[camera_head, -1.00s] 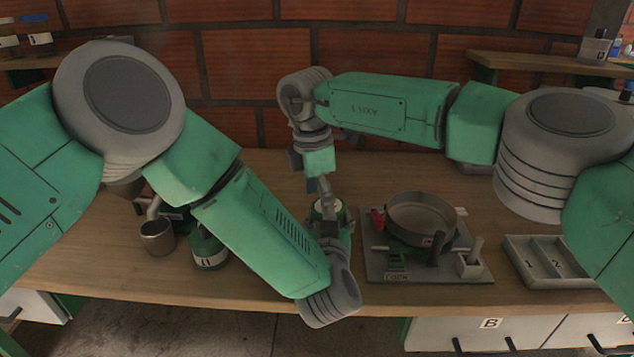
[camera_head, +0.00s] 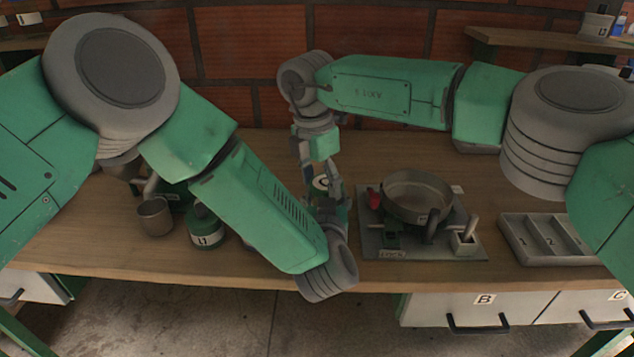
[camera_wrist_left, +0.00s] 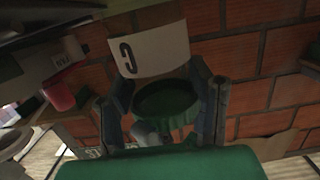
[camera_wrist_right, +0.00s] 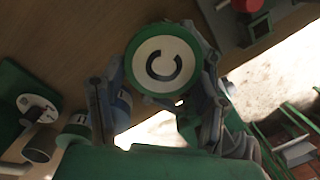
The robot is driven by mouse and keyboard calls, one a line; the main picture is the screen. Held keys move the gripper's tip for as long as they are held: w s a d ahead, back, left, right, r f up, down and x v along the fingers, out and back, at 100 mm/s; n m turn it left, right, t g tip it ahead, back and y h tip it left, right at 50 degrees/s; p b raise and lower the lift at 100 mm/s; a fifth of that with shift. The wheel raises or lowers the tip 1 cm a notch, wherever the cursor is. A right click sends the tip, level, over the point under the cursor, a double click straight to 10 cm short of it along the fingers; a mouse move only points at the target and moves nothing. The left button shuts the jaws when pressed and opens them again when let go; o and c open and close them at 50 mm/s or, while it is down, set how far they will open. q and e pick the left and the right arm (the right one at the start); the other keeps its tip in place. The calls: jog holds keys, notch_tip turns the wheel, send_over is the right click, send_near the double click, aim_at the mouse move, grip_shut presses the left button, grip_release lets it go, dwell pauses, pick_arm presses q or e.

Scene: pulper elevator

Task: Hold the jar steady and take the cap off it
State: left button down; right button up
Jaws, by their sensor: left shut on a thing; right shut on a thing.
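The cap (camera_wrist_right: 165,64) is green with a white disc marked C, and my right gripper (camera_wrist_right: 165,92) is shut on it, a finger at each side. In the head view my right gripper (camera_head: 320,176) reaches it from above. My left gripper (camera_head: 331,205) is at the jar from the near side and hides most of it. In the left wrist view a white label marked C (camera_wrist_left: 150,50) and a green round part of the jar (camera_wrist_left: 166,102) show between the fingers of my left gripper (camera_wrist_left: 166,112), shut on the jar. Whether cap and jar touch is unclear.
A grey plate holds a round pan (camera_head: 416,197) to the right of the jar. A divided tray (camera_head: 553,238) stands further right. A jar marked L1 (camera_head: 206,229) and a metal cup (camera_head: 155,218) stand left. The bench's front edge is close.

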jog(key=n, duration=0.7)
jog(key=shift+d+r, duration=0.15)
jog(key=shift+d, duration=0.1)
jog(key=n, duration=0.4)
jog(key=shift+a+t, duration=0.15)
jog(key=shift+t, duration=0.15)
jog(key=shift+s+a+r+n+y, duration=0.1)
jog(key=shift+a+n+y, duration=0.05)
jog(key=shift+n, duration=0.4)
jog(key=shift+s+a+n+y, duration=0.1)
jog(key=shift+n+y, duration=0.05)
jog(key=shift+n, duration=0.4)
jog(key=o, duration=1.3)
jog(key=shift+c, duration=0.2)
jog(key=shift+d, duration=0.15)
jog(key=shift+d, duration=0.25)
